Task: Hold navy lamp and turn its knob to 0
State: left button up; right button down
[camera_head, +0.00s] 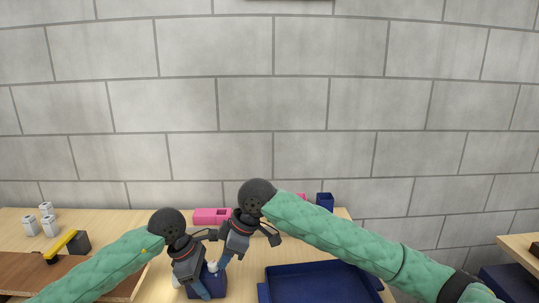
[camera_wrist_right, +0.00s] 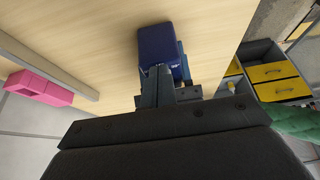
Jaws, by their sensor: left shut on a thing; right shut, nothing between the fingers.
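The navy lamp (camera_head: 217,286) stands on the wooden table at the lower middle of the head view, largely covered by my grippers. A small white part (camera_head: 212,267) shows at its top; I cannot tell whether it is the knob. My left gripper (camera_head: 203,291) is shut on the lamp. My right gripper (camera_head: 224,263) is shut with nothing between its fingers, close above the lamp. In the right wrist view the navy lamp (camera_wrist_right: 162,45) is just beyond the right fingertips (camera_wrist_right: 158,72). I cannot tell whether they touch it. No knob reading is legible.
A navy tray (camera_head: 264,292) lies to the right. A pink object (camera_head: 211,215) and a navy cup (camera_head: 325,201) stand behind. Yellow-fronted drawers (camera_wrist_right: 279,72) show in the right wrist view.

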pick_arm(q)
jog(key=shift+s+d+f, duration=0.1)
jog(key=shift+f, duration=0.05)
pick_arm(e)
jog(key=shift+d+f, duration=0.1)
jog(key=shift+d, duration=0.05)
jog(key=shift+d, duration=0.1)
notch_tip(320, 180, up, 6)
dwell(0.5)
pick_arm(q)
jog(key=o, duration=1.4)
